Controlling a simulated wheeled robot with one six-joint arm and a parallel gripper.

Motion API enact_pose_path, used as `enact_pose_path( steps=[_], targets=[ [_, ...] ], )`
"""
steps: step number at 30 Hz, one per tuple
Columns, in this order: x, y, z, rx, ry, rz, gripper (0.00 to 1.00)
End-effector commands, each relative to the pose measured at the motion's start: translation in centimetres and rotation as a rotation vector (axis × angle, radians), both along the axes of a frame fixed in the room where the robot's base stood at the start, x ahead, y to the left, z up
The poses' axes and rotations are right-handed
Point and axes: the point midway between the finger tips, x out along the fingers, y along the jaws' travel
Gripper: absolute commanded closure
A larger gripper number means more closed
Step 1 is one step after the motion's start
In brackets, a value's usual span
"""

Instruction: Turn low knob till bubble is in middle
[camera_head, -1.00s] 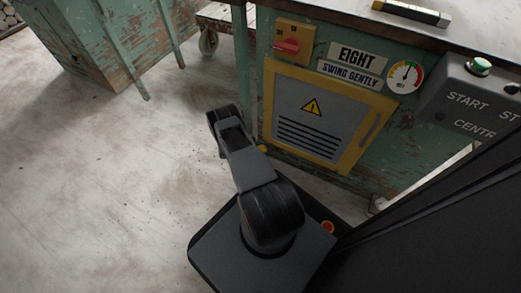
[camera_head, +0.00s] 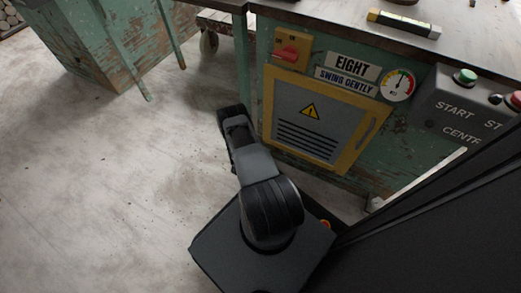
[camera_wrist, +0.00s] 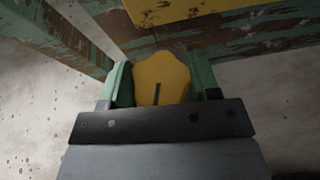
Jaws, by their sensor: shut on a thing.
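A yellow lobed knob (camera_wrist: 163,68) with a dark slot line on its face fills the gap between the fingers in the wrist view. My gripper (camera_wrist: 161,76) has green fingers on both sides of the knob and is shut on it. In the head view the gripper and knob are hidden behind my arm, low beside the green cabinet (camera_head: 258,120). The spirit level (camera_head: 404,24) lies on the bench top, dark with a yellow end and a pale end. Its bubble is too small to make out.
The cabinet front carries a yellow-framed door (camera_head: 313,118), a red switch (camera_head: 288,52), a round dial (camera_head: 398,85) and a control box (camera_head: 462,105) with buttons. Another green worn bench (camera_head: 95,50) stands at the left. The pale floor (camera_head: 90,180) at left is clear.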

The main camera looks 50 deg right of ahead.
Motion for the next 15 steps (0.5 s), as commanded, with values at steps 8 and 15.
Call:
enact_pose_path(
  steps=[8,15],
  targets=[
    [-0.16,0.02,-0.04,0.002,0.001,0.117,0.68],
    [-0.08,0.04,-0.07,0.001,0.001,0.159,0.68]
  ],
)
